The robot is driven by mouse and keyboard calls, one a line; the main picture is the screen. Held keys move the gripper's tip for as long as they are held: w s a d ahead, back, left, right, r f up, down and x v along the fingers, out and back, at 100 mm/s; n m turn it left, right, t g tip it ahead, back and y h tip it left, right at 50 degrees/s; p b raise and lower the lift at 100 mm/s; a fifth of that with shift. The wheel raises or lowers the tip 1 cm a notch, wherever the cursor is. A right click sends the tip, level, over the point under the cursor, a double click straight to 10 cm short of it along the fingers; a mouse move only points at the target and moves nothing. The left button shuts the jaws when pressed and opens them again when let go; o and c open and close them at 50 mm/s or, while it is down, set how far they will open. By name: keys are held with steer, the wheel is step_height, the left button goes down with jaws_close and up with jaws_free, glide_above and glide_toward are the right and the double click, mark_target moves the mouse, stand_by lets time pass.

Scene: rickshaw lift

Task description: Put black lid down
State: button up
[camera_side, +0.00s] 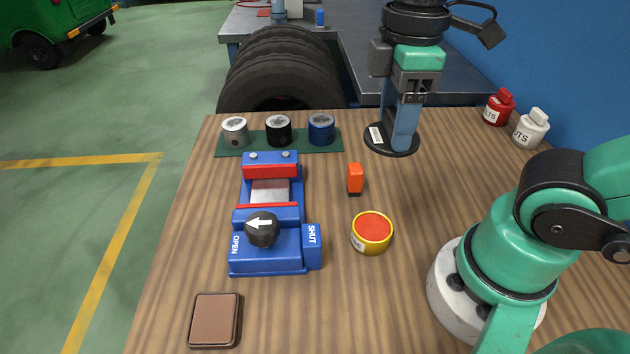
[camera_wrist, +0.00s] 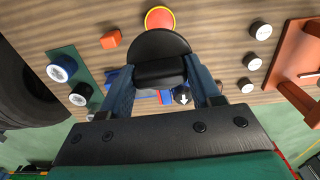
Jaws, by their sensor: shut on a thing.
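The black lid (camera_side: 381,147) is a round disc with a small white label, held between the blue fingers of my gripper (camera_side: 403,146). In the wrist view the lid (camera_wrist: 158,45) sits between the fingertips (camera_wrist: 160,76) of my gripper, which is shut on it. The lid looks roughly level; from the side view I cannot tell its exact height over the wooden bench. A yellow round tin with a red-orange top (camera_side: 372,232) stands nearer the camera than the lid. It also shows just beyond the lid in the wrist view (camera_wrist: 160,19).
An orange block (camera_side: 355,178) stands between lid and tin. A blue vise-like fixture (camera_side: 268,247) with a black arrow knob (camera_side: 262,229) is left. Several cylinders stand on a green mat (camera_side: 226,151). A brown pad (camera_side: 215,319) lies at front left. Red (camera_side: 499,108) and white (camera_side: 531,128) bottles stand right.

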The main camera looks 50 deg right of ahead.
step_height(320, 180, up, 4)
steer(key=shift+f, duration=0.2)
steer(key=w+a, duration=0.3)
steer(key=a, duration=0.5)
glide_above(283, 313)
step_height(283, 313, down, 18)
steer(key=shift+w+r, duration=0.1)
steer(key=shift+r, duration=0.1)
steer(key=shift+f, duration=2.55)
steer(key=shift+f, duration=0.2)
steer(key=o, duration=1.2)
steer(key=shift+o, duration=0.2)
